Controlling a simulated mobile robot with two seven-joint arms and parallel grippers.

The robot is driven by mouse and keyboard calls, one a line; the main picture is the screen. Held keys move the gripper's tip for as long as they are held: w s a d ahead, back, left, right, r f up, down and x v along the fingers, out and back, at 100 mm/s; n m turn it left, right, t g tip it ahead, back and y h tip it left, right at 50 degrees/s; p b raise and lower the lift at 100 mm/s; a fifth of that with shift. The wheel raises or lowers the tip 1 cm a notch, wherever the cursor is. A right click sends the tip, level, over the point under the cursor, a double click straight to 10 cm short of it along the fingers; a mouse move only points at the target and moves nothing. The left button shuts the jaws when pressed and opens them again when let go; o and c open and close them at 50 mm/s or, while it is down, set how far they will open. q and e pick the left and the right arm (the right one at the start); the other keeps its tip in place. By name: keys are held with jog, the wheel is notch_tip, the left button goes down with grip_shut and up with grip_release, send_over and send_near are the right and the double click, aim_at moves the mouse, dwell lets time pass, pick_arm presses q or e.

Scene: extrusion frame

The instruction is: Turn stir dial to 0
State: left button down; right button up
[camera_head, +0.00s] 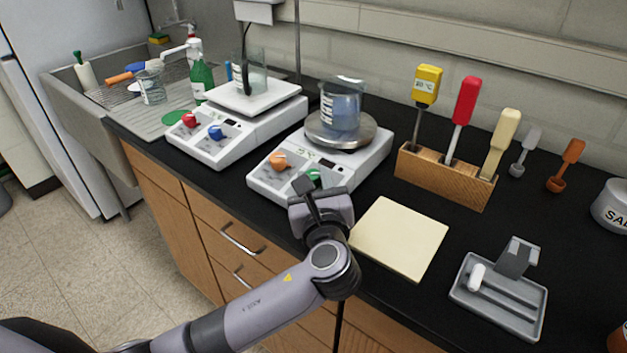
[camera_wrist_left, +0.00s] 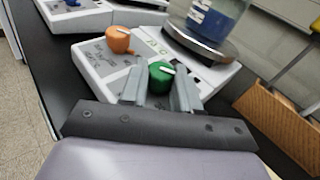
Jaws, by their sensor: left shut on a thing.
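The nearer hotplate stirrer (camera_head: 258,184) stands on the black counter with an orange dial (camera_head: 278,160) and a green dial (camera_head: 313,175) on its front panel. My left gripper (camera_head: 308,186) is at the green dial, which it partly hides in the head view. In the left wrist view the left gripper (camera_wrist_left: 160,88) has its fingers on either side of the green dial (camera_wrist_left: 160,78), shut on it. A white pointer line shows on top of the green dial. The orange dial (camera_wrist_left: 118,40) is free, to the left. My right gripper is not in view.
A beaker of blue liquid (camera_head: 342,108) stands on the stirrer's round plate. A second stirrer (camera_head: 205,148) with red and blue dials is at left. A cream pad (camera_head: 400,238), grey tray (camera_head: 498,297) and wooden tool block (camera_head: 445,180) lie to the right.

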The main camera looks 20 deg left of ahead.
pick_arm(q)
jog(key=c, duration=0.8)
grip_release()
jog(key=shift+b+v, duration=0.35)
jog(key=shift+v, duration=3.25)
